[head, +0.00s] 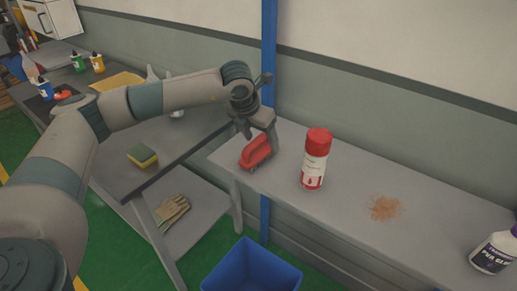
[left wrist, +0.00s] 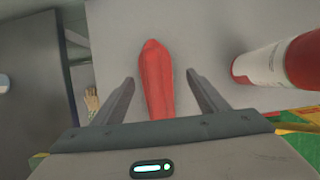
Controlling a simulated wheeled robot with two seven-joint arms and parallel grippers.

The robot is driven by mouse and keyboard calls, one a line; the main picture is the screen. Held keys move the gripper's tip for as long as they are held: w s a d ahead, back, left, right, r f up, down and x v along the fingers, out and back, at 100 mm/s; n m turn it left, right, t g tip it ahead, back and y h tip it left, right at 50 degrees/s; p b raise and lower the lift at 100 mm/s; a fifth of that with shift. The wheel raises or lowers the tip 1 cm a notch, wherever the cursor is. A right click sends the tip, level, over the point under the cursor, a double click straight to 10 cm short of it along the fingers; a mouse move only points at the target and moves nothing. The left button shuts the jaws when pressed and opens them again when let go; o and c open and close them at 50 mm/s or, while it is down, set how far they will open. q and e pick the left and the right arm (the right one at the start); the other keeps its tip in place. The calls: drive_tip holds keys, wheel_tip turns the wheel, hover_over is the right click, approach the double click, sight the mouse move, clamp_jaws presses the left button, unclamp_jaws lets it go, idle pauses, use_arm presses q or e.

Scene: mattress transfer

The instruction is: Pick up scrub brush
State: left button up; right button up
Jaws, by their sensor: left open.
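The scrub brush (head: 256,151) is red and lies on the near-left end of the grey bench (head: 350,219). In the left wrist view the red brush (left wrist: 155,75) lies lengthwise between the two fingers. My left gripper (head: 257,136) is just above the brush with its fingers pointing down. In the left wrist view the gripper (left wrist: 167,92) is open, with a gap between each finger and the brush. Part of the brush is hidden by the gripper. My right gripper is not in view.
A red-and-white spray can (head: 315,163) stands right of the brush, close to the gripper. A blue bin (head: 252,272) stands below. A sponge (head: 142,156) lies on the left table.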

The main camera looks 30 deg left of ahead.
sight(261, 148)
use_arm(q)
drive_tip(key=shift+w+a+f+p, duration=0.2)
drive_tip(key=shift+f+p, duration=0.25)
drive_tip(key=shift+p, duration=0.2)
drive_tip(key=p+x, duration=0.2)
drive_tip(key=x, duration=0.1)
drive_tip(key=shift+a+f, duration=0.2)
drive_tip(key=shift+f, duration=0.15)
drive_tip(key=shift+w+f, duration=0.15)
drive_tip(key=shift+f, duration=0.1)
drive_tip(key=c, duration=1.1)
